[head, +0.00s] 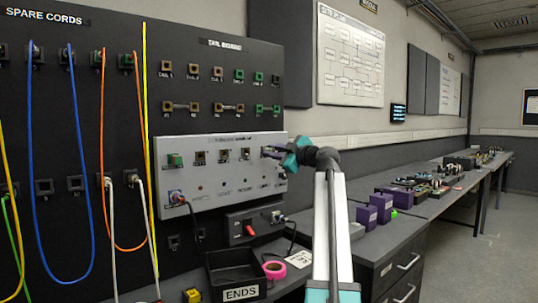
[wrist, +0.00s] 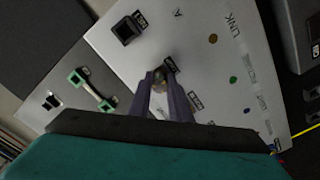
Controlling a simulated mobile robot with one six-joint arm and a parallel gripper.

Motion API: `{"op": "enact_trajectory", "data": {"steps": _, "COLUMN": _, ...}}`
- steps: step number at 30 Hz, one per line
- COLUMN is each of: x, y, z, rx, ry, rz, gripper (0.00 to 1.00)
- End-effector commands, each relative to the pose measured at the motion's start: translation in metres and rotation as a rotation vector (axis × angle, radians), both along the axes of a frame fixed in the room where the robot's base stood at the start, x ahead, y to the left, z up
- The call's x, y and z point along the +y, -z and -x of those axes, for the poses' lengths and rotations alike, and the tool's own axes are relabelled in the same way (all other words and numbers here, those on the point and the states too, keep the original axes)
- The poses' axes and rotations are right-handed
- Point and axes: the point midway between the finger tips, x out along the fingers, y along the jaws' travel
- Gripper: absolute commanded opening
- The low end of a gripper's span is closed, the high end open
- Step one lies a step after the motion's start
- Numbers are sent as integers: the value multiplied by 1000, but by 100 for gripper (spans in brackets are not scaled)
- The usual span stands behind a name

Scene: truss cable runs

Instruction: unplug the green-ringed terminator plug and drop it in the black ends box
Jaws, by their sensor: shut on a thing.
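My gripper (head: 270,152) is at the right end of the top row on the pale grey panel (head: 225,197). In the wrist view its purple fingers (wrist: 159,80) are closed on a small grey-brown plug (wrist: 158,75) at the panel face. I cannot make out a green ring on it, and the fingers partly hide it. I cannot tell whether it is still seated. A green piece (head: 175,160) sits at the left end of the same row. The black ends box (head: 240,293), labelled ENDS, stands open on the bench below the panel.
A pink tape roll (head: 274,270) and a white card (head: 299,259) lie right of the box. A small black unit (head: 253,225) with a red switch and a cable is below the panel. Green-ended links (wrist: 93,90) are above. Cords hang at left.

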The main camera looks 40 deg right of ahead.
Motion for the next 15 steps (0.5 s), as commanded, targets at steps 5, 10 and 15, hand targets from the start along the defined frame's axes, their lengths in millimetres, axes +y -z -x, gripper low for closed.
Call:
{"op": "enact_trajectory", "data": {"steps": 5, "x": -1, "y": 1, "z": 0, "rx": 1, "ry": 1, "rz": 23, "gripper": 0}}
{"op": "enact_trajectory", "data": {"steps": 10, "x": -1, "y": 1, "z": 0, "rx": 2, "ry": 1, "rz": 43, "gripper": 0}}
{"op": "enact_trajectory", "data": {"steps": 15, "x": -1, "y": 2, "z": 0, "rx": 4, "ry": 1, "rz": 65, "gripper": 0}}
